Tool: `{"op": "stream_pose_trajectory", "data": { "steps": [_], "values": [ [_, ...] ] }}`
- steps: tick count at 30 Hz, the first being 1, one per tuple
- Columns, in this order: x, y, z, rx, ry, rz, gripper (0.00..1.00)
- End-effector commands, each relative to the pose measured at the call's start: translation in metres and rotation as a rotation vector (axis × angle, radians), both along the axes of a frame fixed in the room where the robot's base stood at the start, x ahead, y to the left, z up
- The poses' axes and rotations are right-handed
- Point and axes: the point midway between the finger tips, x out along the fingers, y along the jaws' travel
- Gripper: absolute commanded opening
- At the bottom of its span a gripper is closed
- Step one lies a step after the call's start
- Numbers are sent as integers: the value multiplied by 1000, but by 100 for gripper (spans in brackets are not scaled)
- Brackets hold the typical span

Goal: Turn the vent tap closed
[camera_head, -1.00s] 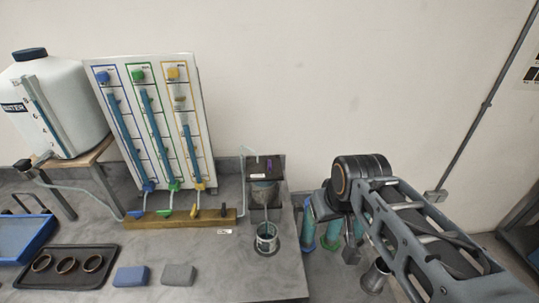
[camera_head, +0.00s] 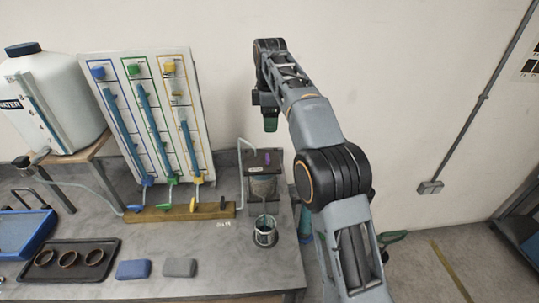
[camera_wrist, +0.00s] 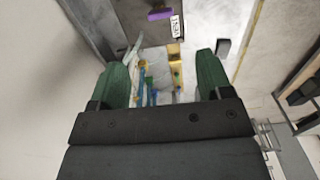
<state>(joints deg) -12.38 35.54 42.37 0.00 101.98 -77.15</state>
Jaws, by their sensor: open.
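A small purple handle (camera_head: 267,158), which looks like the vent tap, is on a dark box behind the grey cup-like vessel. It also shows at the top of the wrist view (camera_wrist: 160,14), beside a small white label (camera_wrist: 177,27) that seems to read VENT. Which way the handle is turned is too small to tell. My gripper (camera_head: 270,122) is raised in front of the wall, above the dark box and apart from it. In the wrist view its two green fingers (camera_wrist: 165,78) are spread with nothing between them.
The column panel (camera_head: 150,120) stands left of the vent box, with coloured levers on a wooden bar (camera_head: 150,214) before it. A thin clear tube (camera_head: 241,165) rises beside the box. A metal cup (camera_head: 265,236) stands in front. A white water tank (camera_head: 50,100) is far left.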

Motion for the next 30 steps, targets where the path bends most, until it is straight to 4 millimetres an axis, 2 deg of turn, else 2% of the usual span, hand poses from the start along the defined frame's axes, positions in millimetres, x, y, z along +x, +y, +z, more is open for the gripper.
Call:
{"op": "stream_pose_trajectory", "data": {
  "steps": [18,24,30],
  "values": [
    [0,1,-103,-1,5,12,72],
    [1,1,-125,-1,4,12,72],
    [1,1,-135,-1,3,12,72]
  ]
}}
